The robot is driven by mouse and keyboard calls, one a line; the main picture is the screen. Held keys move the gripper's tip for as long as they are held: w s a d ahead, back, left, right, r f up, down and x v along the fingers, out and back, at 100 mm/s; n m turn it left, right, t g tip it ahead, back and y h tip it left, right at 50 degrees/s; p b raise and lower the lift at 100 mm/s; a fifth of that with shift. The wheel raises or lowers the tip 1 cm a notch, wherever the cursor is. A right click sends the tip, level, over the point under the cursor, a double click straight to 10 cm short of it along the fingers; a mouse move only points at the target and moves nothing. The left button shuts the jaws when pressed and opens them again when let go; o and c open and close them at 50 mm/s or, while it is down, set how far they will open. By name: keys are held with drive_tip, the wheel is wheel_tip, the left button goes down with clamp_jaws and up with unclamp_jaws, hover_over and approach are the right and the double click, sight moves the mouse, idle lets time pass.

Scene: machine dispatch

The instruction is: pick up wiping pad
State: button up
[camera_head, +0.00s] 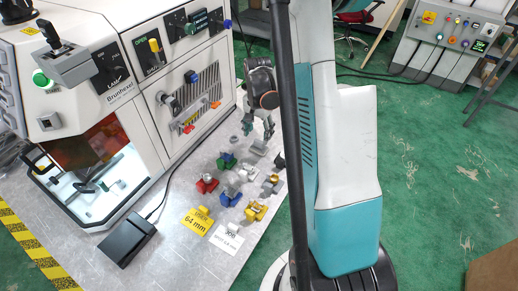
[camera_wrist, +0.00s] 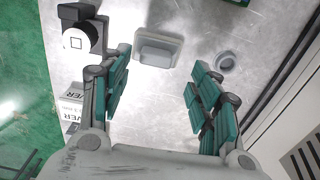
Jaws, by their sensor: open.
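A pale grey rounded block, which looks like the wiping pad (camera_wrist: 158,48), lies flat on the metal table in the wrist view. It is just beyond my fingertips, roughly in line with the gap between them. In the head view a small grey block (camera_head: 259,147), probably the same pad, lies just below my gripper (camera_head: 259,128). My gripper (camera_wrist: 162,88) is open, with its teal finger pads wide apart and nothing between them. I cannot tell its exact height above the table.
A grey ring-shaped part (camera_wrist: 226,62) lies right of the pad. A black part with a white face (camera_wrist: 78,42) stands left, near labelled boxes (camera_wrist: 72,108). Several coloured parts (camera_head: 229,199) cover the table's front. The white machine (camera_head: 120,75) stands at left in the head view.

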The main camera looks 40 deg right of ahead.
sight(259, 141)
drive_tip(key=f, duration=0.1)
drive_tip(key=f+b, duration=0.1)
drive_tip(key=f, duration=0.1)
drive_tip(key=f+b, duration=0.1)
drive_tip(key=shift+s+f, duration=0.3)
drive_tip(key=shift+f, duration=0.05)
drive_tip(key=shift+r, duration=0.1)
drive_tip(key=shift+c, duration=0.6)
drive_tip(key=c, duration=1)
drive_tip(key=shift+r, duration=0.1)
wheel_tip(259, 141, up, 20)
drive_tip(key=p, duration=0.6)
